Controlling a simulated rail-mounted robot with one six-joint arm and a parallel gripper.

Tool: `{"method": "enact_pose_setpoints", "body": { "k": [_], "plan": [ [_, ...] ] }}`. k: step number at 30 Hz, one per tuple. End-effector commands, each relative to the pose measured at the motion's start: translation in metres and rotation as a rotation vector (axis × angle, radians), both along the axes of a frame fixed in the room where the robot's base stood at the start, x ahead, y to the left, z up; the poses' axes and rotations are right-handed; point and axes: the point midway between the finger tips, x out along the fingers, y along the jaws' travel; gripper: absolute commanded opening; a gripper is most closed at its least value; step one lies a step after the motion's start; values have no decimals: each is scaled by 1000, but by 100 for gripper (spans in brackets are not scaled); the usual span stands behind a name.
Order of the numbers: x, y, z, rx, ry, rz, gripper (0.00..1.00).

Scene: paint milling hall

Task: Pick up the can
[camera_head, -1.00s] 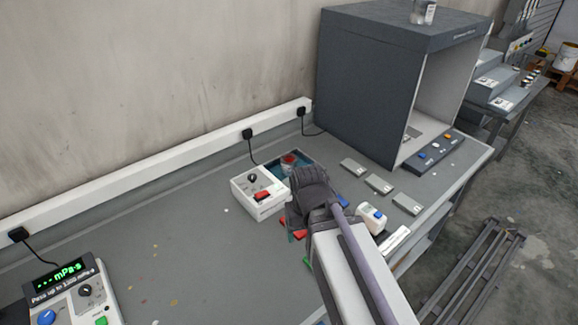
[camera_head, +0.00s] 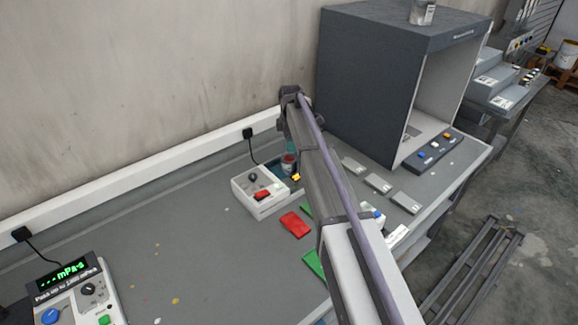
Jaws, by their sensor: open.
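A small metallic can with a pale label (camera_head: 422,13) stands on top of the dark grey booth (camera_head: 363,75); its top is cut off by the picture edge. Another small can or jar with a red band (camera_head: 288,161) stands in the blue-lined bath behind the white control box (camera_head: 260,193). My gripper (camera_head: 291,94) is open and raised in front of the wall, left of the booth. It appears above the bath in the picture, apart from both containers. Its fingers are small and dark, and no held object shows.
Red (camera_head: 295,224) and green (camera_head: 314,264) flat pieces lie on the grey bench. Several grey blocks (camera_head: 378,183) lie before the booth. A viscosity meter (camera_head: 75,295) stands at lower left. The bench's left middle is mostly clear.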

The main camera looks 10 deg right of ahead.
Motion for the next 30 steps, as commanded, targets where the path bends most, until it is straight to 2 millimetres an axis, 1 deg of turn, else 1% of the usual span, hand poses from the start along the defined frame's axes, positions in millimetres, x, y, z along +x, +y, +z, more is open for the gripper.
{"method": "enact_pose_setpoints", "body": {
  "k": [1, 3, 6, 8, 11, 13, 14, 18, 21, 23, 28, 29, 30],
  "plan": [
    [0, 0, -16, 0, 0, 0, 75],
    [0, 0, -32, 0, 0, -1, 75],
    [-1, 0, -51, 0, 0, -1, 75],
    [-1, 0, -55, 0, 0, -2, 75],
    [-1, 0, -53, 0, 0, -2, 75],
    [-1, 0, -56, 0, 0, -2, 75],
    [-1, 0, -61, 0, 0, -2, 75],
    [-4, 0, -90, 0, 0, -3, 75],
    [-3, 0, -106, 0, 0, -3, 75],
    [-3, 0, -107, 0, 0, -3, 75],
    [-3, 0, -103, 0, 0, -3, 75],
    [-3, 0, -103, 0, 0, -3, 74],
    [-3, 0, -103, 0, 0, -3, 70]
  ]
}}
